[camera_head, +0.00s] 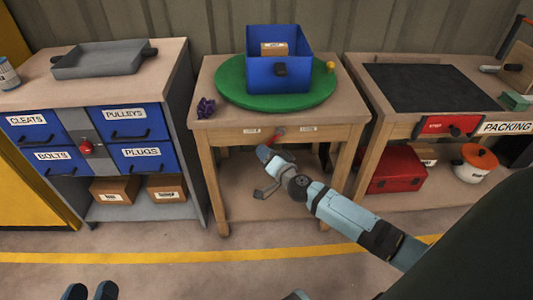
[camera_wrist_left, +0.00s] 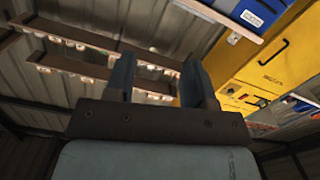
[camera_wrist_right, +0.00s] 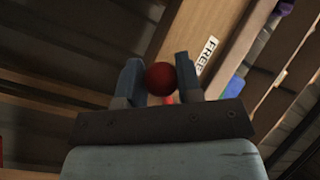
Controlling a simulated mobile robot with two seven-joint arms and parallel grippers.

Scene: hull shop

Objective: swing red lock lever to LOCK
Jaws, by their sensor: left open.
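The red lock lever (camera_head: 278,134) is on the front edge of the middle table, between two small white labels whose text is hard to read in the head view. A label reading FREE (camera_wrist_right: 207,57) is beside the knob there. In the head view my right gripper (camera_head: 266,172) is just below the lever. My left gripper (camera_head: 90,292) is open and empty at the bottom left; its spread fingers also show in the left wrist view (camera_wrist_left: 160,82).
A blue bin (camera_head: 262,78) with a carton stands on a green turntable (camera_head: 232,90). A purple object (camera_head: 205,107) lies at the table's left corner. A drawer cabinet (camera_head: 88,130) stands left, a packing bench (camera_head: 425,88) right. The floor in front is clear.

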